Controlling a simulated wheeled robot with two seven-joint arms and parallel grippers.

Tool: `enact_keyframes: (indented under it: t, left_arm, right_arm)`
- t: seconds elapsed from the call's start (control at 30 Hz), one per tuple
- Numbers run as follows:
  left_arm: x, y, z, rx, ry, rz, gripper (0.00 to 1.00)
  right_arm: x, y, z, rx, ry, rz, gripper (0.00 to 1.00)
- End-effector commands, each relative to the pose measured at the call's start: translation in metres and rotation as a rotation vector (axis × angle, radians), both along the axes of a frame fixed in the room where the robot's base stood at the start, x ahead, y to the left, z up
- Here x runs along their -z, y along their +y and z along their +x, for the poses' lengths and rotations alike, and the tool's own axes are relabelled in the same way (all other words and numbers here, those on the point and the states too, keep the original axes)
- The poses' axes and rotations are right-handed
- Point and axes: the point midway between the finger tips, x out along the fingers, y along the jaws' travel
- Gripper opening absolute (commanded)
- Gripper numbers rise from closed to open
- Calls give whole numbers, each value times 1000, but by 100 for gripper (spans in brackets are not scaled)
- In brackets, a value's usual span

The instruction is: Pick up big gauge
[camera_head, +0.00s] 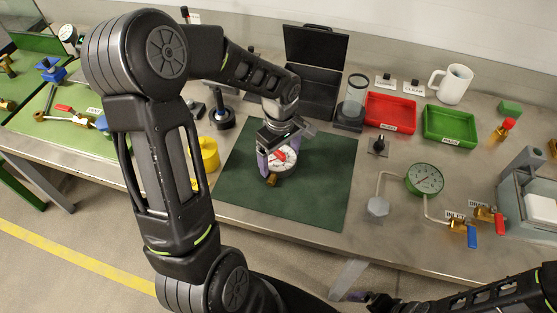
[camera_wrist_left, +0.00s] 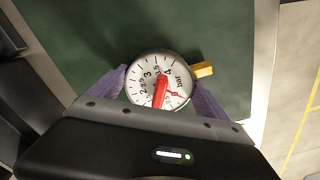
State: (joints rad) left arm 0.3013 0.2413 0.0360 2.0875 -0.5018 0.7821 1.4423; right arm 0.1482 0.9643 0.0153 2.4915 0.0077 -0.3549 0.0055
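The big gauge (camera_head: 284,159), with a white dial, a red pointer and a brass stem, is at the green mat (camera_head: 318,190) in the head view. In the left wrist view the gauge (camera_wrist_left: 160,80) sits between the two purple fingers of my left gripper (camera_wrist_left: 160,88). Both fingers appear to touch opposite sides of its rim, and the brass stem points right. In the head view my left gripper (camera_head: 277,160) is over the mat; whether the gauge rests on it is unclear. My right gripper (camera_head: 368,298) is low at the bottom, partly visible, its fingers unclear.
Red (camera_head: 390,112) and green (camera_head: 450,126) trays, a white mug (camera_head: 452,84) and an open black case (camera_head: 312,88) are behind. A yellow part (camera_head: 205,155) stands left of the mat. The mat's front is clear.

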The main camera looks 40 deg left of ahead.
Motion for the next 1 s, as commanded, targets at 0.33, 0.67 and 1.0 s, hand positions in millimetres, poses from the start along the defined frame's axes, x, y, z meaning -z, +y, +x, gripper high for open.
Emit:
enact_keyframes:
  t: [0.33,0.67,1.0]
  left_arm:
    - [0,0,0,0,0,0,49]
    - [0,0,0,0,-1,0,26]
    - [-24,0,1,-1,-5,1,26]
  right_arm:
    - [0,0,0,0,0,0,100]
    - [0,0,0,0,0,0,100]
    - [4,0,0,-1,-1,1,100]
